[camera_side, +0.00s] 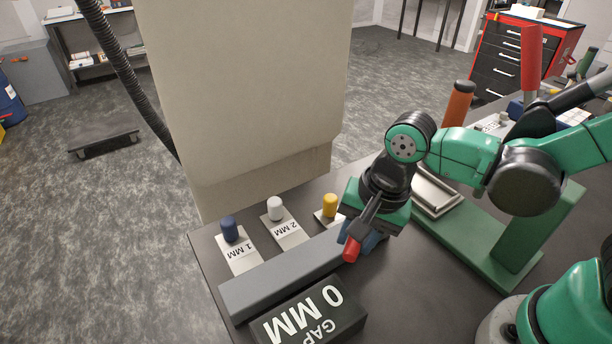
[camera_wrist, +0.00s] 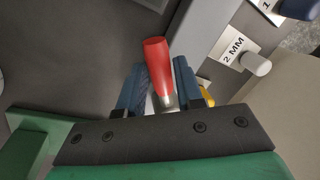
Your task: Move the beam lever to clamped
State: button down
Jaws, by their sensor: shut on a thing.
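The red-handled lever (camera_side: 351,250) sits beside the right end of the long grey beam (camera_side: 285,276). I take it to be the beam lever; no label on it shows. In the wrist view the red grip (camera_wrist: 158,62) stands between the two blue fingers of my gripper (camera_wrist: 160,88), with a metal shank below it. My gripper (camera_side: 360,240) is shut on this lever, and my wrist hides most of its base in the side view. A dark block (camera_side: 308,318) in front of the beam reads "GAP 0 MM".
Blue (camera_side: 229,229), white (camera_side: 275,208) and yellow (camera_side: 330,206) pegs stand behind the beam, the first two by 1 MM and 2 MM labels. A large beige housing (camera_side: 255,100) rises behind them. An orange cylinder (camera_side: 459,102) and an upright red handle (camera_side: 531,58) stand at right.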

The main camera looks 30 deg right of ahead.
jog(key=w+m, duration=0.1)
jog(key=a+m, duration=0.1)
jog(key=m, duration=0.1)
jog(key=shift+w+m+h, duration=0.3)
jog(key=shift+w+h, duration=0.05)
jog(key=shift+h, duration=0.05)
jog(key=shift+w+a+m+h, duration=0.15)
jog(key=shift+w+m, duration=0.3)
jog(key=shift+m, duration=0.45)
jog(key=shift+w+m+h, duration=0.15)
jog(key=shift+w+m, duration=0.25)
jog(key=shift+m, duration=0.5)
jog(key=shift+w, duration=0.1)
jog(key=c, duration=0.6)
grip_release()
jog(key=shift+r, duration=0.1)
jog(key=shift+s+r, duration=0.2)
jog(key=shift+r, duration=0.7)
jog(key=shift+s+r, duration=0.15)
jog(key=shift+r, duration=0.75)
jog(key=shift+s+r, duration=0.2)
jog(key=shift+r, duration=0.7)
